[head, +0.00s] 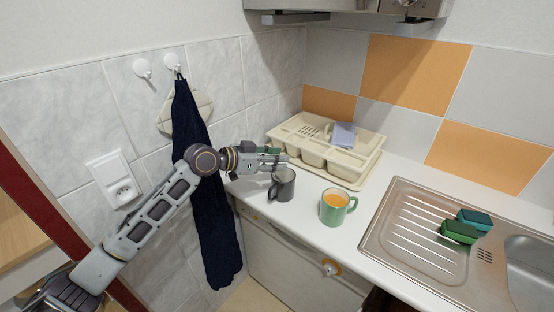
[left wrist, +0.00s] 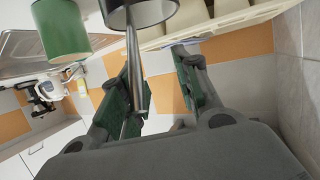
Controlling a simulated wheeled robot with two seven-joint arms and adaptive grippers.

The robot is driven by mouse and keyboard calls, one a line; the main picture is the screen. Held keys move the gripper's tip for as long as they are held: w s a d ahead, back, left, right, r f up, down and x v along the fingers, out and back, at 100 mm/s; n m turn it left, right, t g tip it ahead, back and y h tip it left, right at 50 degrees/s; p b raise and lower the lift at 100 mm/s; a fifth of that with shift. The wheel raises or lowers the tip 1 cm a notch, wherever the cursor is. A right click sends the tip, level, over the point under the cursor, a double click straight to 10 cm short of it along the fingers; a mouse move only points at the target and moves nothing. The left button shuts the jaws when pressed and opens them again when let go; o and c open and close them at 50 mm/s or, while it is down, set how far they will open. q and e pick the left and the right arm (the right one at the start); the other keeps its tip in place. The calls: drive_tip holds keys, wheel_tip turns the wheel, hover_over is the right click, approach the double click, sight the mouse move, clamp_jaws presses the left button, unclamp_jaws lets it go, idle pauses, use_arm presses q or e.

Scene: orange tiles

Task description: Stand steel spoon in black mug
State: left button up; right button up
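The black mug (head: 283,186) stands upright on the white counter. Part of its rim and grey inside show at the top of the left wrist view (left wrist: 150,12). My left gripper (head: 282,160) is just above the mug, pointing right. In the left wrist view its green-padded fingers (left wrist: 161,62) are spread with a gap between them. The steel spoon's handle (left wrist: 132,62) runs from the mug's opening toward my palm, beside the left-hand finger; whether it touches that pad is unclear. The spoon's bowl is hidden. My right gripper is out of view.
A green mug (head: 333,208) with an orange drink stands right of the black mug. A cream dish rack (head: 370,160) is behind. The steel sink (head: 400,255) with sponges (head: 460,232) is at right. A dark towel (head: 195,130) hangs behind my left arm.

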use_arm(q)
drive_tip(key=v, duration=1.1)
drive_tip(key=shift+a, duration=0.25)
drive_tip(key=shift+s, duration=0.15)
idle(1.0)
